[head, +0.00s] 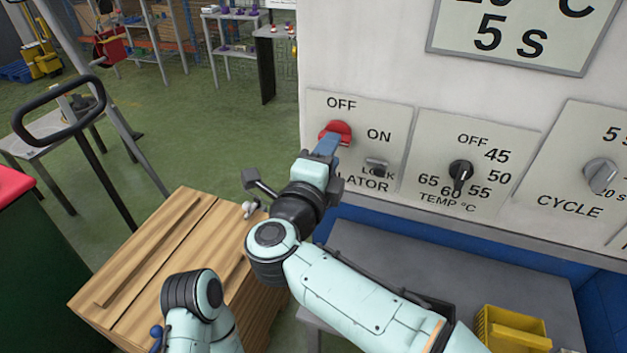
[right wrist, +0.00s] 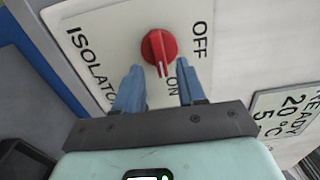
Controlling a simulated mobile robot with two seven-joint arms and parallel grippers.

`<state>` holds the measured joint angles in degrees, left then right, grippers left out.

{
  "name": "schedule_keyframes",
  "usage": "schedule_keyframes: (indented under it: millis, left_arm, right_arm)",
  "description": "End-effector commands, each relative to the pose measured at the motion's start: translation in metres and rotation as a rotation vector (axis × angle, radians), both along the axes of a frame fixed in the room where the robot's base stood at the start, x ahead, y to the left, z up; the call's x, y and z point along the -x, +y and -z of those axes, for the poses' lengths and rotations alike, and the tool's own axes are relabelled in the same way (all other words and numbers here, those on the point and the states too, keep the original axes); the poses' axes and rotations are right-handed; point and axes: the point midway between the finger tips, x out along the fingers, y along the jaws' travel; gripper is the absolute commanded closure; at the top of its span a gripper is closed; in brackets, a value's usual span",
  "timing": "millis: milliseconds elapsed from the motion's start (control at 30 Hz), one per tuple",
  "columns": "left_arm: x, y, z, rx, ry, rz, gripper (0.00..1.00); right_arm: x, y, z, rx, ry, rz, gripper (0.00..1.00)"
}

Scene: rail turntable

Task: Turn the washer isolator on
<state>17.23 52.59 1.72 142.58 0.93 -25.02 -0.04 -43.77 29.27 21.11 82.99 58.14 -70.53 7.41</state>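The washer isolator is a red rotary knob (head: 335,130) on a pale plate (head: 398,122) marked OFF at the top and ON at the right. In the right wrist view the red knob (right wrist: 158,46) shows a white line that points toward the word ON. My right gripper (head: 328,143) is at the knob, covering part of the plate lettering. In the wrist view its two blue fingers (right wrist: 160,68) are apart, with the lower part of the knob between their tips; a gap shows on each side. My left gripper is not in view.
A temperature dial (head: 461,173) and a grey cycle dial (head: 600,175) sit right of the isolator. A metal lock piece (head: 377,167) is on its plate. A wooden box (head: 150,262) and a yellow bin (head: 512,330) stand below. Green floor is open at left.

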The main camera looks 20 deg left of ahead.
Motion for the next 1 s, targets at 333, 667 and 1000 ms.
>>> schedule_keyframes:
  millis: [333, 667, 1000]
  left_arm:
    - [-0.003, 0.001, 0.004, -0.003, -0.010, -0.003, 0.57]
    - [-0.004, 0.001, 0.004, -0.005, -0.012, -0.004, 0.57]
    - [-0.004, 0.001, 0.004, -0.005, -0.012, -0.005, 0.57]
  right_arm:
    - [0.077, 0.003, 0.000, 0.000, -0.001, -0.003, 0.60]
    - [0.104, 0.004, 0.000, -0.001, 0.000, -0.001, 0.60]
    - [0.104, 0.004, 0.000, -0.001, 0.000, 0.000, 0.60]
